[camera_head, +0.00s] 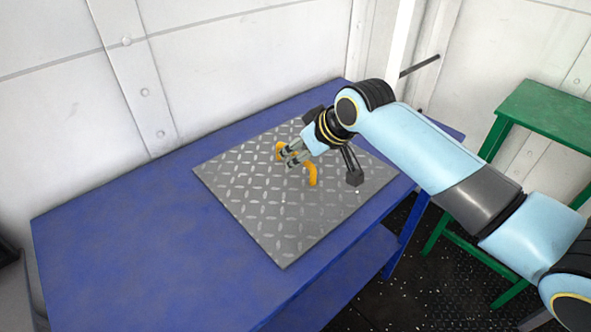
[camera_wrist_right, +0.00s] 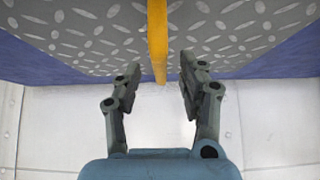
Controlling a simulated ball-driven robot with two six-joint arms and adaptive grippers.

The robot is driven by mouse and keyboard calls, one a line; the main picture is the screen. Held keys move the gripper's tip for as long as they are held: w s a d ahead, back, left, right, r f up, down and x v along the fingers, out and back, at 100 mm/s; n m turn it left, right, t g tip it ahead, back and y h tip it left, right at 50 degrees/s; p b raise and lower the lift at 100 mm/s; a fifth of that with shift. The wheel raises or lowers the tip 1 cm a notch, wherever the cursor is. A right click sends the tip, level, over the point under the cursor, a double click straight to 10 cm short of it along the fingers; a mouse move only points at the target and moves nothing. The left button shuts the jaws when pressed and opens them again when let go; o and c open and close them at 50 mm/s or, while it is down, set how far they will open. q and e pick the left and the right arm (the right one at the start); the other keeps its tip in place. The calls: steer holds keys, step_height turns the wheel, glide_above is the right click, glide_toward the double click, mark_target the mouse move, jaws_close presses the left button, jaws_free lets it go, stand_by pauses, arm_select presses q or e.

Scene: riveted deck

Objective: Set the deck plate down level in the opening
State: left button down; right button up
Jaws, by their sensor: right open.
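The deck plate (camera_head: 270,215) is a grey square with a raised tread pattern. It lies flat on the blue table (camera_head: 110,245) and shows at the top of the right wrist view (camera_wrist_right: 85,35). An orange handle (camera_head: 312,174) stands on the plate, its middle partly hidden by my right gripper (camera_head: 291,157). That gripper is open at the handle. In the right wrist view the orange bar (camera_wrist_right: 157,40) runs between the two spread fingers (camera_wrist_right: 158,70), with gaps on both sides. My left gripper is not in view. No opening can be made out.
A green table (camera_head: 545,115) stands at the right. Pale riveted walls (camera_head: 230,45) rise behind the blue table. The left part of the blue tabletop is clear. Dark speckled floor (camera_head: 400,285) shows between the tables.

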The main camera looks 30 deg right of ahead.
steer(key=shift+x, duration=1.2)
jaws_close()
steer(key=shift+w+r, duration=0.1)
steer(key=shift+r, duration=0.1)
